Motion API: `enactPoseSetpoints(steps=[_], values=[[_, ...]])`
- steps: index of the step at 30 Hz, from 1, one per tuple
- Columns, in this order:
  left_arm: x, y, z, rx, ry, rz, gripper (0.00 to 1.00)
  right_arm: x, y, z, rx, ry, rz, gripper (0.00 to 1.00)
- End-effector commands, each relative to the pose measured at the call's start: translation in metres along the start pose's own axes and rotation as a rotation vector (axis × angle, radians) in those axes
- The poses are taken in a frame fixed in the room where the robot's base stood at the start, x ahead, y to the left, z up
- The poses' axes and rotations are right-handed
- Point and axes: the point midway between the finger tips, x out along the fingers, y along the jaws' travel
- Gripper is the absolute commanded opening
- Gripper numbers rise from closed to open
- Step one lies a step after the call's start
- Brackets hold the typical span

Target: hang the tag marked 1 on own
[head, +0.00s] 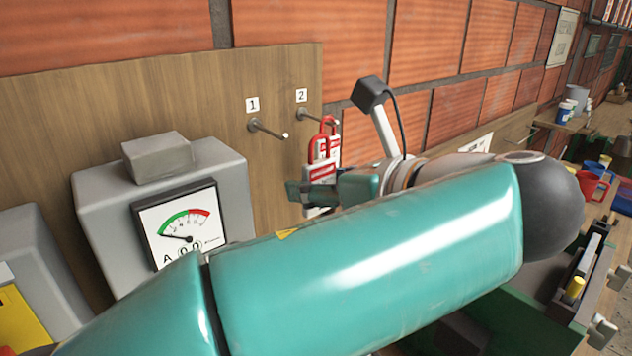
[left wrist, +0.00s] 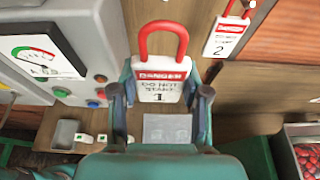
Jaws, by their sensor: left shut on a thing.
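The tag marked 1 (left wrist: 162,85) is a white "DANGER DO NOT START" plate with a red band and a red loop on top. My left gripper (left wrist: 160,92) is shut on its sides, loop upward. In the head view the gripper (head: 312,192) holds this tag (head: 318,174) before the board, below and right of peg 1. Peg 1 (head: 268,130), under the label 1 (head: 252,104), is bare. The tag marked 2 (left wrist: 226,38) hangs by its loop at peg 2 (head: 312,117), partly behind tag 1 in the head view. My right gripper is not in view.
A grey box with a dial gauge (head: 180,222) stands left of the pegs. The wooden board (head: 200,95) around peg 1 is clear. In the left wrist view, coloured buttons (left wrist: 100,94) sit on the grey box, and a crate of red fruit (left wrist: 308,155) stands lower right.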

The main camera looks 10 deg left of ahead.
Motion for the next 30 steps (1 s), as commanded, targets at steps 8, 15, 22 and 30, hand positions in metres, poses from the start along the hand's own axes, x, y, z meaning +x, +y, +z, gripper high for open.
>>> enactPoseSetpoints(steps=[8,15,22,30], values=[[0.01,0.002,0.004,-0.001,-0.003,-0.003,0.19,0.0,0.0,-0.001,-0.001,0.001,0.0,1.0],[0.024,0.0,0.007,0.001,-0.002,-0.006,0.19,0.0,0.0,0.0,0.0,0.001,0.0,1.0],[0.038,-0.001,0.011,0.002,-0.001,-0.006,0.19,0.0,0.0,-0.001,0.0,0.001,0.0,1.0],[0.052,0.0,0.015,0.002,-0.003,-0.007,0.19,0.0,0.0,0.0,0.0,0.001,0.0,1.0]])
